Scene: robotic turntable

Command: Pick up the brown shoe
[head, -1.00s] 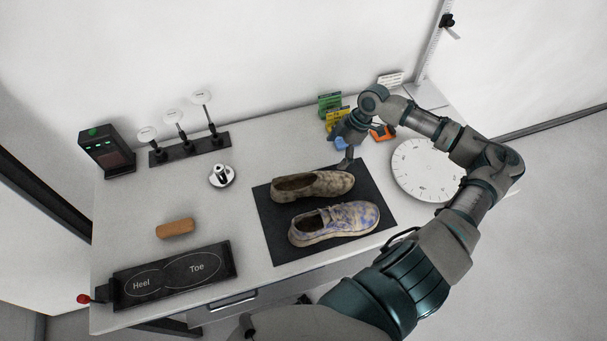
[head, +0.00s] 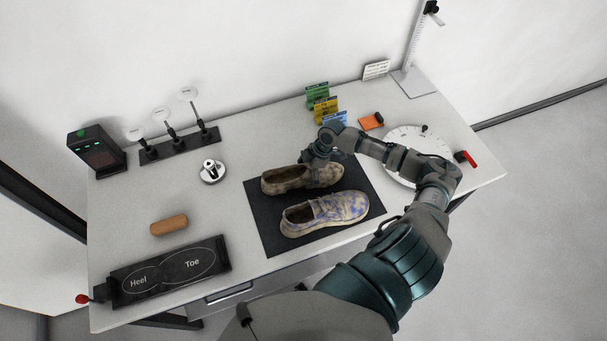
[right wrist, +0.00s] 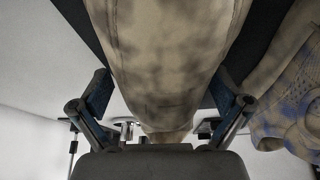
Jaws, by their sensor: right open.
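The brown shoe (head: 282,180) lies on the black mat (head: 267,225), behind a blue-and-beige shoe (head: 325,212). My right gripper (head: 309,162) is at the brown shoe's right half, over its far side. In the right wrist view the brown shoe (right wrist: 165,60) fills the middle, between the two open fingers of the right gripper (right wrist: 160,112). A gap shows between the shoe and each finger, and I see no clear contact. The blue-and-beige shoe (right wrist: 290,115) shows at the right there. My left gripper is not in view.
A white round turntable (head: 400,172) is at the right, partly behind my right arm. Green, yellow and blue cards (head: 322,103) and an orange block (head: 371,121) stand behind. A brown cylinder (head: 169,225) and the Heel/Toe board (head: 170,272) are at the left.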

